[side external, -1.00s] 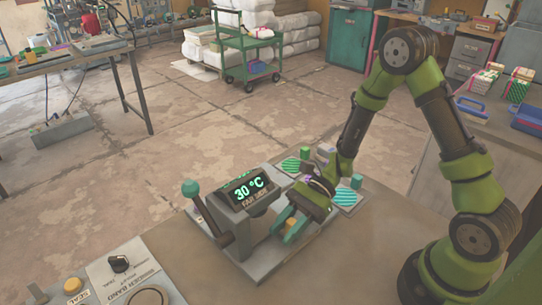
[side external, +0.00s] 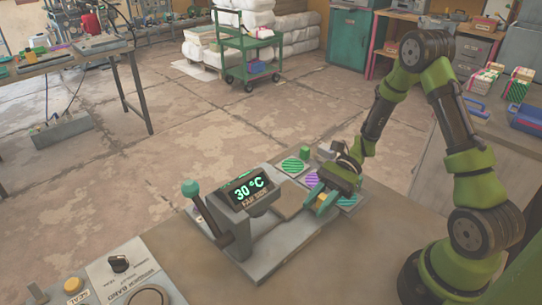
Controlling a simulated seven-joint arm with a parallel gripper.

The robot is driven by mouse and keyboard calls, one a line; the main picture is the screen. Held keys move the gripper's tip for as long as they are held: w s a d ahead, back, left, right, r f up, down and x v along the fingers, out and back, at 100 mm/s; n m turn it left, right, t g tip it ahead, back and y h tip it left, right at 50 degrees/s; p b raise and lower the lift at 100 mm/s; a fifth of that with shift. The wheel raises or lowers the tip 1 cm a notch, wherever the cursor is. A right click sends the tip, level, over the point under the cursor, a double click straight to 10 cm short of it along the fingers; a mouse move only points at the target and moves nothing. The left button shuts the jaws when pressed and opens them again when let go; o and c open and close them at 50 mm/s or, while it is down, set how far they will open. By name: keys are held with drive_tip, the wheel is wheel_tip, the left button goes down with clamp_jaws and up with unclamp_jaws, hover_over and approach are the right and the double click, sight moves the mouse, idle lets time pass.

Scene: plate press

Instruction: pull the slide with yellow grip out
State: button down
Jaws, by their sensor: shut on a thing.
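The press (side external: 236,208) stands on a grey base plate, with a display reading "30 °C" and "FAR SIDE". The slide (side external: 288,200) is a flat brown-grey plate reaching out from the press to the right. The yellow grip (side external: 320,202) is at its outer end, partly hidden by the fingers. My gripper (side external: 317,203), with teal fingers, is shut on the yellow grip, clear of the press head. The slide's inner end is hidden by the press head.
A lever with a teal knob (side external: 190,188) stands left of the press. Striped pads lie behind and beside my gripper: green (side external: 291,165), purple (side external: 311,179) and teal (side external: 347,200). A green peg (side external: 304,152) stands near the green pad. A control panel (side external: 120,275) is at the front left.

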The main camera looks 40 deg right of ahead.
drive_tip(key=c, duration=1.2)
unclamp_jaws()
drive_tip(key=shift+d, duration=0.35)
drive_tip(key=shift+o, duration=1.4)
drive_tip(key=shift+a, duration=0.1)
drive_tip(key=v, duration=1.7)
drive_tip(key=shift+a+r, duration=0.1)
